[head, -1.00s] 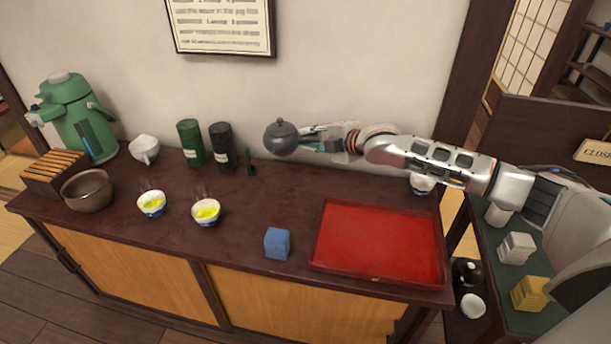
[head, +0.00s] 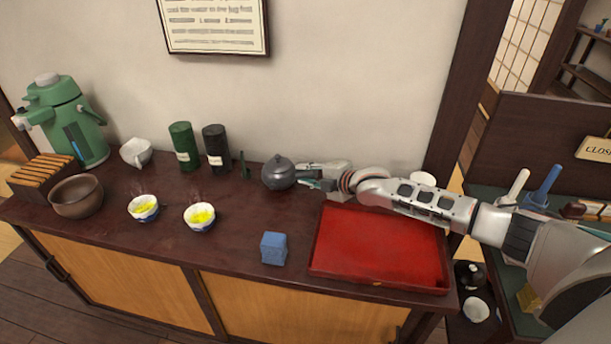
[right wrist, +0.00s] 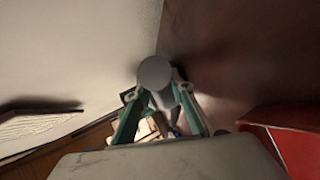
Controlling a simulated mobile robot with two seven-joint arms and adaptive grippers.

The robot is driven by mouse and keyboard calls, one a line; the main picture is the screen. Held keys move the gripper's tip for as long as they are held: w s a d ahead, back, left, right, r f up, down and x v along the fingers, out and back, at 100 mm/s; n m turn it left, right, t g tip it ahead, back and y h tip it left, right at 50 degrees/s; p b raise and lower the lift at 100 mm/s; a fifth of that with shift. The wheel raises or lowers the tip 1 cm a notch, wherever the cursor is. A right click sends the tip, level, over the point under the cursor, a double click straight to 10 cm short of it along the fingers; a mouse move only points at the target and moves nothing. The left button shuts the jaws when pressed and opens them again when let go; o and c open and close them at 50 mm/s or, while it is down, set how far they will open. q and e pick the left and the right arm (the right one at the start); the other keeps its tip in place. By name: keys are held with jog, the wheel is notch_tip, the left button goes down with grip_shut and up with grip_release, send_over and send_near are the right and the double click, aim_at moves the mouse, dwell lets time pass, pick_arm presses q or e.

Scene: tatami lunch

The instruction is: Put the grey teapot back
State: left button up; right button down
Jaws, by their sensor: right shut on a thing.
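The grey teapot (head: 278,174) is upright at the back of the dark counter, near the wall, left of the red tray. It is on the counter or just above it; I cannot tell which. My right gripper (head: 303,178) reaches in from the right and is shut on the teapot's side handle. In the right wrist view a round grey part (right wrist: 155,73), seemingly the handle's end, sits between the fingertips. The teapot's body is hidden there. My left gripper is not in view.
A red tray (head: 380,250) lies at the counter's right. A blue block (head: 274,248), two tea bowls (head: 200,217) (head: 144,208), a dark canister (head: 216,147) and a green canister (head: 184,147) stand to the left. The counter between teapot and blue block is clear.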

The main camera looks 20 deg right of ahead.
jog(key=c, duration=1.8)
grip_release()
jog(key=shift+f, duration=0.1)
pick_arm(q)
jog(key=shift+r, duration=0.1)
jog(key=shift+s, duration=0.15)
pick_arm(e)
jog(key=shift+s, duration=0.1)
jog(key=p+v, duration=0.2)
jog(key=v, duration=0.9)
jog(key=shift+s+d+r+p, duration=0.15)
jog(key=shift+s+r+p, duration=0.05)
jog(key=shift+s+p, duration=0.1)
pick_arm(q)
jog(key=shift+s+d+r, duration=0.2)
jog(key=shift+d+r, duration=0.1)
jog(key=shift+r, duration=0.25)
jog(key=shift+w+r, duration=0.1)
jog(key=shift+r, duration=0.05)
